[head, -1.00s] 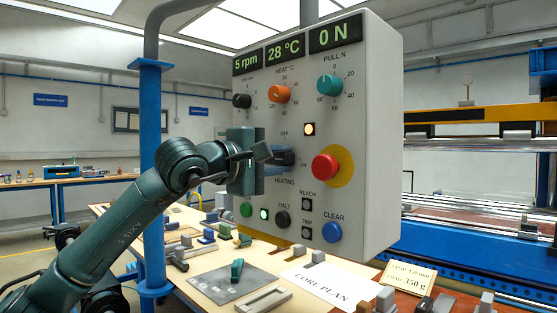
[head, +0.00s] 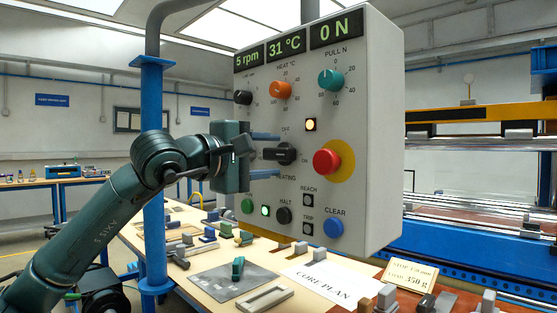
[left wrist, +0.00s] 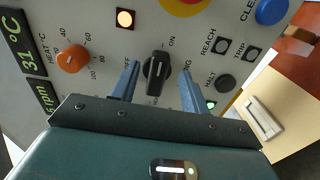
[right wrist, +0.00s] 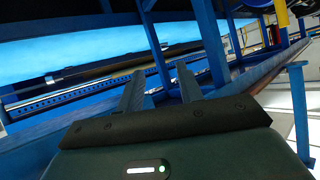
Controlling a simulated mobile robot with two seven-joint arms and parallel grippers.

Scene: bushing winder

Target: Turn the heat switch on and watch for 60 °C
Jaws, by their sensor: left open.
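The black heating switch (head: 280,154) sits on the grey control panel (head: 375,150), its handle lying level toward the ON mark. It also shows in the left wrist view (left wrist: 157,70). The temperature display (head: 286,46) reads 31 °C. An amber lamp (head: 310,125) above the switch is lit. My left gripper (head: 264,155) is open, its fingers above and below the switch level and drawn back from it, with a visible gap in the left wrist view. My right gripper (right wrist: 160,80) is open and empty in the right wrist view, away from the panel.
A red mushroom button (head: 326,162) on a yellow disc lies right of the switch. The orange heat dial (head: 280,90) is above. A blue post (head: 153,190) stands beside my left arm. A table (head: 190,270) with small parts lies below the panel.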

